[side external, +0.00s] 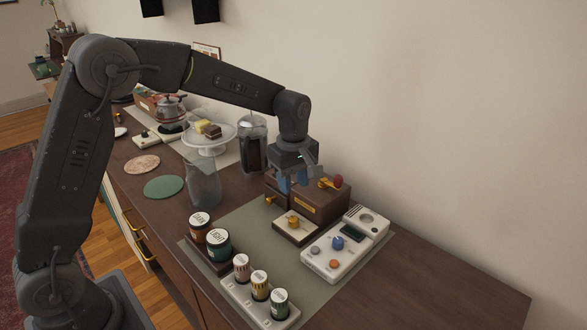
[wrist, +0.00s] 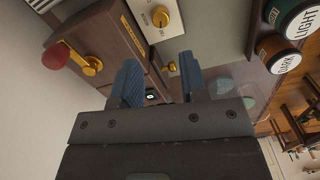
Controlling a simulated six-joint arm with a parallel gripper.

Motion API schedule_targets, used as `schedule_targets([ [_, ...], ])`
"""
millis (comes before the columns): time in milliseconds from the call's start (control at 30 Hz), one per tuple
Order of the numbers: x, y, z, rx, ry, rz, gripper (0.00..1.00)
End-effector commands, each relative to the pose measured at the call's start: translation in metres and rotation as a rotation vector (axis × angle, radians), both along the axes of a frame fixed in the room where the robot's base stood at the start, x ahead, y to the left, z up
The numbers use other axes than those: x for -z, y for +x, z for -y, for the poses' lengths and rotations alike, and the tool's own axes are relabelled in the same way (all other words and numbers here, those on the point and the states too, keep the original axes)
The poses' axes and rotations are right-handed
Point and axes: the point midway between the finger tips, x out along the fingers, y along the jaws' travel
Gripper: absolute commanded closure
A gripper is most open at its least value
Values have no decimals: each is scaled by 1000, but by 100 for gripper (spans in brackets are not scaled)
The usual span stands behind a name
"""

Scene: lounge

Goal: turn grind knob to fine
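A brown wooden box (side external: 318,203) with a brass crank and red crank knob (side external: 337,181) stands at the back of the grey-green mat. A cream plate (side external: 287,236) with a yellow knob (side external: 294,221) lies in front of it. In the wrist view the yellow knob (wrist: 160,15) has small markings around it, too small to read. My gripper (side external: 293,181) is above the box's left part, its blue fingers pointing down. In the wrist view my gripper (wrist: 160,78) is open, with nothing held between the fingers. The yellow knob is clear of the fingers.
A white device (side external: 340,252) with a blue knob and an orange button is right of the plate. Labelled jars (side external: 218,244) and small shakers (side external: 260,284) stand at front. A glass pitcher (side external: 204,184) and a French press (side external: 252,146) are left. The wall is close behind.

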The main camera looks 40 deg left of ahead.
Motion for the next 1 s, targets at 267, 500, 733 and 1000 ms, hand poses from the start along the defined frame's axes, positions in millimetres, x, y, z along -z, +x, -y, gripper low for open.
schedule_targets([
  [267,-32,0,0,0,0,0,60],
  [500,-34,0,0,0,0,-1,60],
  [733,-41,-6,0,30,0,12,60],
  [1000,-97,-74,0,385,29,143,60],
])
